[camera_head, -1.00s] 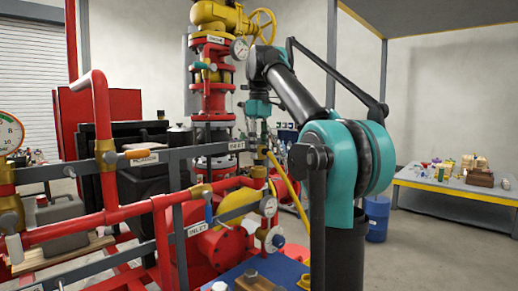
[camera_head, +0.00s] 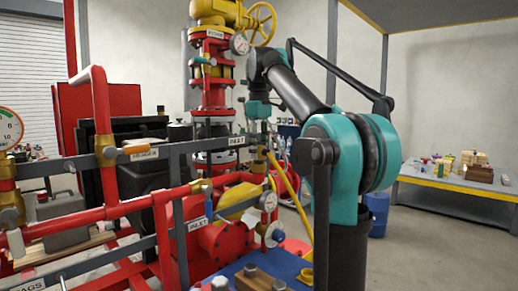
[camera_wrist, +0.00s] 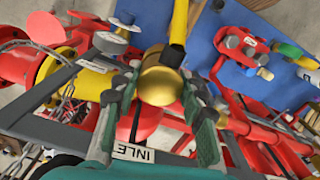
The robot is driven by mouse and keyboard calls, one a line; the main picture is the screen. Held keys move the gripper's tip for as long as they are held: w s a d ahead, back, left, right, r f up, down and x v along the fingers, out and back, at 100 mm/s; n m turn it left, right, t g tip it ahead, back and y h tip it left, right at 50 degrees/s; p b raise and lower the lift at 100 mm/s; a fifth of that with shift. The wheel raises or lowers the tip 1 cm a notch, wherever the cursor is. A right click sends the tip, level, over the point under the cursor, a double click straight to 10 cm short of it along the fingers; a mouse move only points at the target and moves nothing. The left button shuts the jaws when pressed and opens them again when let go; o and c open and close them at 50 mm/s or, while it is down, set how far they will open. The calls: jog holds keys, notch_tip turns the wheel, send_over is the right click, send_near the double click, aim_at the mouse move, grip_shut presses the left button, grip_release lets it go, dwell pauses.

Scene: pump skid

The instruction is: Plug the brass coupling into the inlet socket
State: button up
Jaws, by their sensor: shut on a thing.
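The brass coupling (camera_wrist: 161,84) is a rounded gold piece, held between the two fingers of my gripper (camera_wrist: 161,108) in the wrist view. A black sleeve and yellow hose lead up from it. In the head view my gripper (camera_head: 262,132) is small, above the yellow hose (camera_head: 290,190), and its fingers are hard to make out. An INLET label (camera_wrist: 134,153) sits on a grey rail below the coupling in the wrist view; the label (camera_head: 197,224) also shows in the head view. I cannot pick out the inlet socket. Red metal shows behind the coupling.
Red pipes (camera_head: 100,140) and grey rails crowd the left and middle. A pressure gauge (camera_head: 268,201) stands near the hose. A blue surface (camera_wrist: 220,30) with several small parts lies beyond the coupling. A workbench (camera_head: 455,185) stands at the right, with open floor before it.

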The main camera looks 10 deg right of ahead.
jog(key=shift+f, duration=0.6)
jog(key=o, duration=1.4)
jog(key=shift+c, duration=0.2)
jog(key=shift+r, duration=0.1)
notch_tip(320, 180, up, 12)
jog(key=shift+f, duration=0.15)
jog(key=shift+s, duration=0.1)
